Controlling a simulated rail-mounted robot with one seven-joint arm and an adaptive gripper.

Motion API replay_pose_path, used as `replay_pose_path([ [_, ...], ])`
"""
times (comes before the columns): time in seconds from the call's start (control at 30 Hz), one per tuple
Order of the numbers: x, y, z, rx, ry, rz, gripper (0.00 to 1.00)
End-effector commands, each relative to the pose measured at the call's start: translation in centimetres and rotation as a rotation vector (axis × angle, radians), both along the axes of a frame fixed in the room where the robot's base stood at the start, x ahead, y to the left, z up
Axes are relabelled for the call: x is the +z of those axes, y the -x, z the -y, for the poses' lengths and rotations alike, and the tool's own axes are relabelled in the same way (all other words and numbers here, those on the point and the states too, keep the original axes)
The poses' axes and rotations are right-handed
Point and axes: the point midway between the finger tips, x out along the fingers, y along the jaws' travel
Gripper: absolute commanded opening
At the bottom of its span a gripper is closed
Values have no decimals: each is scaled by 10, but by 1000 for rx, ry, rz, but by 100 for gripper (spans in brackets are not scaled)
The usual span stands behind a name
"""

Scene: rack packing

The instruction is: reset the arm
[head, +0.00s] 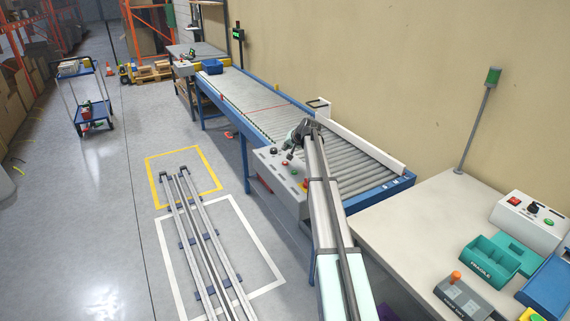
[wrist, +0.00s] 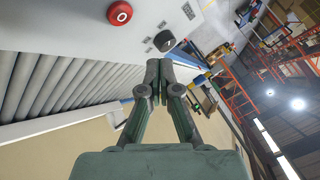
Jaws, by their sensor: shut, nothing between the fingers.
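My gripper (wrist: 158,72) shows large in the wrist view, its two dark fingers closed together with nothing between them. In the head view my gripper (head: 290,152) is small, at the far end of my outstretched arm, beside the roller conveyor's control box (head: 284,178). In the wrist view the control box (wrist: 192,52) lies just beyond the fingertips, with a red button (wrist: 119,13) and a black knob (wrist: 164,41). I cannot tell whether the fingers touch it.
A table (head: 420,215) at right holds teal bins (head: 490,258) and a button box (head: 530,220). A trolley (head: 95,108) stands far left.

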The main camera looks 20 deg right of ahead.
Motion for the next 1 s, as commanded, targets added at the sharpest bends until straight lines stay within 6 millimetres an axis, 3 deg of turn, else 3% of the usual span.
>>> replay_pose_path([
  [0.43,0,0,-1,0,0,0,0],
  [0.57,-10,3,-17,6,8,-6,0],
  [0.67,-29,9,-46,15,30,-18,0],
  [0.8,-69,26,-111,38,83,-38,0],
  [0.87,-97,48,-118,52,86,-86,0],
  [1.0,-165,103,-151,102,94,-197,0],
])
